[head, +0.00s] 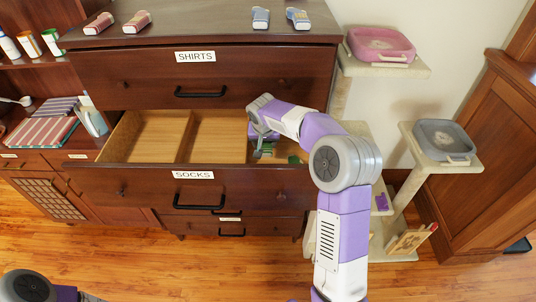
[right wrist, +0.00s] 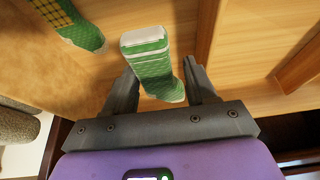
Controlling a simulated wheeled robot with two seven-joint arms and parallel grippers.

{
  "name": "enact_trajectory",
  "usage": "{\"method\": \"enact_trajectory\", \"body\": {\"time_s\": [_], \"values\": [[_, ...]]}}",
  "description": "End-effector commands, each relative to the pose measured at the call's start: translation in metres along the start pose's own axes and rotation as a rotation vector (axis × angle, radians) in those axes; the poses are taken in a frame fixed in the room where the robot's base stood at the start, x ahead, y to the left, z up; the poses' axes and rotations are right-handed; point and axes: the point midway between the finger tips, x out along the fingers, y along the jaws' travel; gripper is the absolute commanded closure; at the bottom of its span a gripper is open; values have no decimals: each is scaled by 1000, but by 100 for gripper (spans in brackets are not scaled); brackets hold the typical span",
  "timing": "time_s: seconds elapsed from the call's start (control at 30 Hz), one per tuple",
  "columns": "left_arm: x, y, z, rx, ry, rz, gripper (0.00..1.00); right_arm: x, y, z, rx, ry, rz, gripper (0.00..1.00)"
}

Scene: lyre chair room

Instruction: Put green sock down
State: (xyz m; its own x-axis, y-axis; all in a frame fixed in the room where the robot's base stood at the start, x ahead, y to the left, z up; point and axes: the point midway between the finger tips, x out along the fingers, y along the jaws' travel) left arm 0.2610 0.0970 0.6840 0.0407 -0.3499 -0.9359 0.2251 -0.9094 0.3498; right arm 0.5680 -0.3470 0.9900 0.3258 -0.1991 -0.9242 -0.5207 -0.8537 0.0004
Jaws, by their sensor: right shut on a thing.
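My right gripper (head: 262,140) reaches down into the right part of the open SOCKS drawer (head: 140,182). In the right wrist view, my right gripper (right wrist: 158,70) is shut on a green sock (right wrist: 150,60) with white bands, which stands between its two fingers above pale wood. A second green sock with a yellow pattern (right wrist: 80,22) lies apart from it at the upper left. In the head view the socks are mostly hidden by the gripper and drawer front. My left gripper is out of view.
The drawer's left and middle compartments (head: 218,138) look empty, with a wooden divider (head: 186,138) between them. The closed SHIRTS drawer (head: 130,85) is above. A cat tree with a pink tray (head: 382,46) and a grey tray (head: 443,140) stands at right.

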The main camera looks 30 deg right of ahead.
Motion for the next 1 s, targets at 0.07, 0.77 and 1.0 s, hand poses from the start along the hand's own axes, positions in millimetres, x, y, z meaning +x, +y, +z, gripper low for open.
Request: {"method": "enact_trajectory", "body": {"time_s": [0.07, 0.77, 1.0], "values": [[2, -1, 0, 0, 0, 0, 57, 8, 1, 3, 2, -1, 1, 73], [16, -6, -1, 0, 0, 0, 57, 49, 0, 20, 2, 1, 0, 73], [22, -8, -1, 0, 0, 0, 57, 55, 0, 23, 2, 1, -1, 73]]}}
